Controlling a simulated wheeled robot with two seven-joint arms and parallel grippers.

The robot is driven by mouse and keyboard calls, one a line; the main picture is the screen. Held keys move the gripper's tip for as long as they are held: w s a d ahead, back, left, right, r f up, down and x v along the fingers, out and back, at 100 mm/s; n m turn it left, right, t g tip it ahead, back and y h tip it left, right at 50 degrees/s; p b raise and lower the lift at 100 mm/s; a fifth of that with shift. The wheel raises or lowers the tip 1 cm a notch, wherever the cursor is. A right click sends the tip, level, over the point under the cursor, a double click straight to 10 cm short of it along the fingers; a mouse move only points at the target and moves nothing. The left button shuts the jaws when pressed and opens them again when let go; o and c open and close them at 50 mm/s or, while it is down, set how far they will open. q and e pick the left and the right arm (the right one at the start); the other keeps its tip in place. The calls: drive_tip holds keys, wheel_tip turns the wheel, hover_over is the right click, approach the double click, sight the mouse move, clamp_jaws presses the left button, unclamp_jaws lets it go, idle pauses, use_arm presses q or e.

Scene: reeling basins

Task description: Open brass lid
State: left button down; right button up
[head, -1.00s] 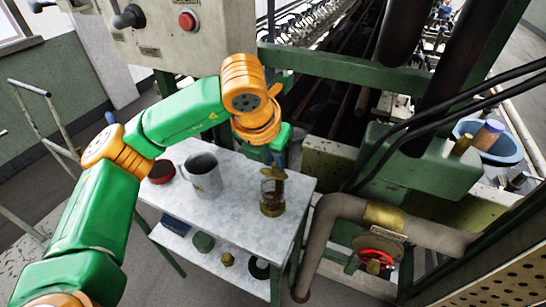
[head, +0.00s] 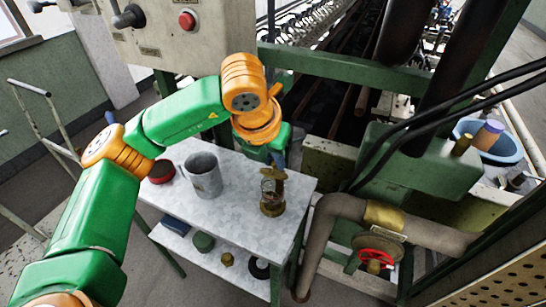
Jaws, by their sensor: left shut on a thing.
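A small glass jar with a brass base (head: 272,206) stands upright on the right part of the grey table (head: 232,217). Its brass lid (head: 273,174) is at the top of the jar, right at my left gripper (head: 278,166). My left gripper points down from above and is shut on the brass lid. Its fingertips are small and partly hidden by the wrist. I cannot tell whether the lid is clear of the jar's rim. My right gripper is not in view.
A grey metal mug (head: 203,176) and a red-rimmed round dish (head: 161,172) stand to the left on the table. A lower shelf holds a green round thing (head: 203,242) and other small items. A pipe with a red valve wheel (head: 377,250) stands close on the right.

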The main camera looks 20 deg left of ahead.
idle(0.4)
use_arm(q)
drive_tip(key=r+g+p, duration=0.1)
drive_tip(key=p, duration=0.1)
drive_tip(key=w+r+g+p, duration=0.1)
drive_tip(key=p, duration=0.2)
drive_tip(key=shift+w+p, duration=0.25)
drive_tip(key=shift+p, duration=0.1)
drive_tip(key=w+g+p, duration=0.1)
drive_tip(key=p, duration=0.1)
drive_tip(key=w+g+p, duration=0.1)
drive_tip(key=g+p, duration=0.1)
drive_tip(key=p, duration=0.1)
drive_tip(key=shift+w+f, duration=0.1)
drive_tip(key=shift+f, duration=0.2)
drive_tip(key=shift+w+f+g+p, duration=0.1)
drive_tip(key=shift+f+g+p, duration=0.1)
drive_tip(key=shift+g+p, duration=0.2)
drive_tip(key=c, duration=0.8)
unclamp_jaws()
